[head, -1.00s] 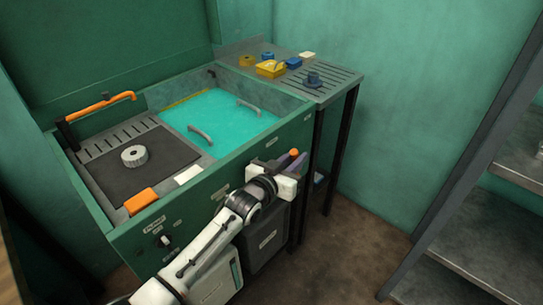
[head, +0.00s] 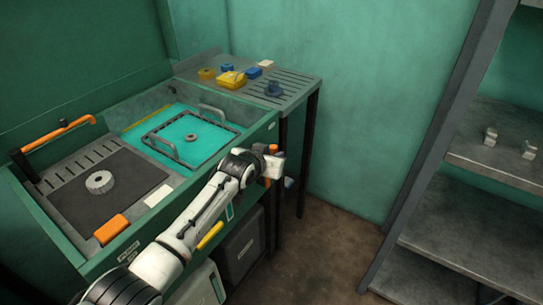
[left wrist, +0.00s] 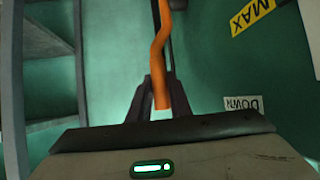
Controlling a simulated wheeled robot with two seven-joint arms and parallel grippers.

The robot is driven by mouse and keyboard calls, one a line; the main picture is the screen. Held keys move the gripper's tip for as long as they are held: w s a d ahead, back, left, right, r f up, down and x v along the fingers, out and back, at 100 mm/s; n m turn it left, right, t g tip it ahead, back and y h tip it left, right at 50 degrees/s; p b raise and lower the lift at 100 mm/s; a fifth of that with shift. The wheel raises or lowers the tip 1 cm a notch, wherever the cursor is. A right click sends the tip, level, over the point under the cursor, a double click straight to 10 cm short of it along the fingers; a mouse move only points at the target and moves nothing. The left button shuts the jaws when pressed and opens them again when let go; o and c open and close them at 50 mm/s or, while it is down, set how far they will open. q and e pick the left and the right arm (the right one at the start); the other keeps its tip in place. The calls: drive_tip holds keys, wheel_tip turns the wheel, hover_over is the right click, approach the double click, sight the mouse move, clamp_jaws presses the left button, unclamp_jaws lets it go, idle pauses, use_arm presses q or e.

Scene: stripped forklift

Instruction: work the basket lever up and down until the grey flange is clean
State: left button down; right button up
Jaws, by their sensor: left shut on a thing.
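The basket (head: 178,152) shows in the teal bath (head: 205,135) in the head view, its dark rim and two grey handles visible at the liquid's surface. A small grey round part (head: 191,138), perhaps the grey flange, sits in its middle; its cleanness is too small to tell. My left gripper (head: 272,166) is at the front right of the washer, shut on the basket lever, whose orange end (head: 273,148) sticks up above it. In the left wrist view the orange lever (left wrist: 159,55) runs between the fingers (left wrist: 160,98). My right gripper is not in view.
A pale toothed ring (head: 100,182) lies on the dark mat. A slatted drainboard (head: 300,87) holds yellow and blue items. Grey shelving (head: 450,215) stands right, with clear floor between.

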use_arm(q)
drive_tip(key=shift+d+r, duration=0.1)
drive_tip(key=shift+r, duration=0.05)
drive_tip(key=c, duration=1.6)
unclamp_jaws()
drive_tip(key=shift+c, duration=0.2)
drive_tip(key=shift+s+a+r+p, duration=0.2)
drive_tip(key=shift+s+a+p, duration=0.1)
drive_tip(key=shift+s, duration=0.15)
drive_tip(key=p+v, duration=0.1)
drive_tip(key=v, duration=0.8)
drive_tip(key=shift+s, duration=0.1)
